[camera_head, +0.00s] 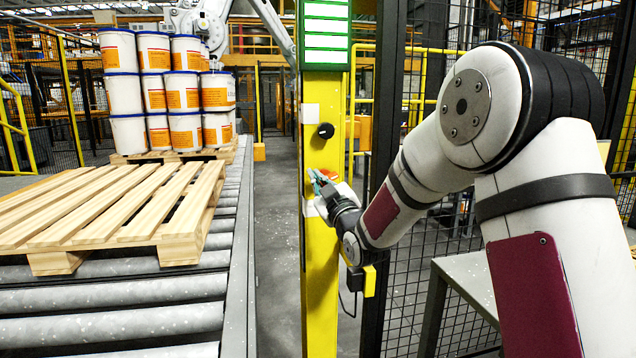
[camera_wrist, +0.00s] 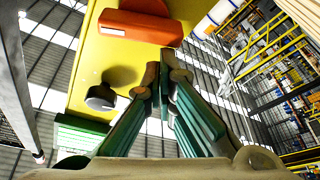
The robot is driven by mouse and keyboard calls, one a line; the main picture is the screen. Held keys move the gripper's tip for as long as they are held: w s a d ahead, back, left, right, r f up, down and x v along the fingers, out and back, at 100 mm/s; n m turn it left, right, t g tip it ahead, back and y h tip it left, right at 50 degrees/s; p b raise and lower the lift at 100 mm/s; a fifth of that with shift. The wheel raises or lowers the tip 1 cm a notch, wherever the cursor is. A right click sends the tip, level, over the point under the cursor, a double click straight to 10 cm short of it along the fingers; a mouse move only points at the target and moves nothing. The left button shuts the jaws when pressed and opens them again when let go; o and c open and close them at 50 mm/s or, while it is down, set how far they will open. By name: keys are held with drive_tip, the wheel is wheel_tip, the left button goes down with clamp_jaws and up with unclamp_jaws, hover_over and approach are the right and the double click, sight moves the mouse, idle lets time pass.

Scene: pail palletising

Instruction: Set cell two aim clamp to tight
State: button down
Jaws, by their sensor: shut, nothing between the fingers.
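A yellow post (camera_head: 320,270) stands in the middle of the head view. It carries a round black knob (camera_head: 326,130) and, lower down, a red-orange block-like handle (camera_head: 345,176) beside my gripper. I cannot tell which of these is the aim clamp; no tight mark is readable. In the wrist view the red-orange handle (camera_wrist: 145,27) lies across the post just beyond my fingertips, and the black knob (camera_wrist: 101,97) is to the left. My gripper (camera_head: 320,180), with teal fingers, is shut and empty; its fingertips (camera_wrist: 167,62) are close to the handle. Whether they touch it is unclear.
A green and white panel (camera_head: 326,30) tops the post. Left, a wooden pallet (camera_head: 115,208) lies on a roller conveyor (camera_head: 120,320). Stacked white pails (camera_head: 170,90) stand behind it. A black mesh fence (camera_head: 415,270) and a grey table (camera_head: 465,275) are near my arm.

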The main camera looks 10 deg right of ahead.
drive_tip(key=shift+a+f+n+g+y+b, duration=0.1)
drive_tip(key=shift+f+n+g+y+b, duration=0.2)
drive_tip(key=shift+n+b, duration=0.75)
drive_tip(key=shift+f+n+g+y+b, duration=0.2)
drive_tip(key=shift+f+n+y+b, duration=0.1)
drive_tip(key=shift+n+b, duration=0.7)
drive_tip(key=shift+f+n+b, duration=0.1)
drive_tip(key=shift+n+b, duration=0.35)
drive_tip(key=shift+n, duration=0.2)
drive_tip(key=shift+f+n+g+y+b, duration=0.15)
drive_tip(key=shift+n+g+y+b, duration=0.2)
drive_tip(key=shift+n+b, duration=0.5)
drive_tip(key=shift+f+n+g+b, duration=0.25)
drive_tip(key=shift+n+b, duration=0.25)
drive_tip(key=shift+n, duration=0.25)
drive_tip(key=shift+f+n+g+b, duration=0.1)
drive_tip(key=shift+n+g+b, duration=0.3)
drive_tip(key=shift+n, duration=0.3)
drive_tip(key=shift+d+f+n+g+b, duration=0.1)
drive_tip(key=shift+f+n+g+b, duration=0.15)
drive_tip(key=shift+n+b, duration=0.45)
drive_tip(key=shift+d+f+n+g+b, duration=0.15)
drive_tip(key=shift+n+g+b, duration=0.15)
drive_tip(key=shift+n, duration=0.7)
drive_tip(key=shift+s, duration=0.1)
drive_tip(key=v, duration=1.1)
drive_tip(key=shift+s, duration=0.4)
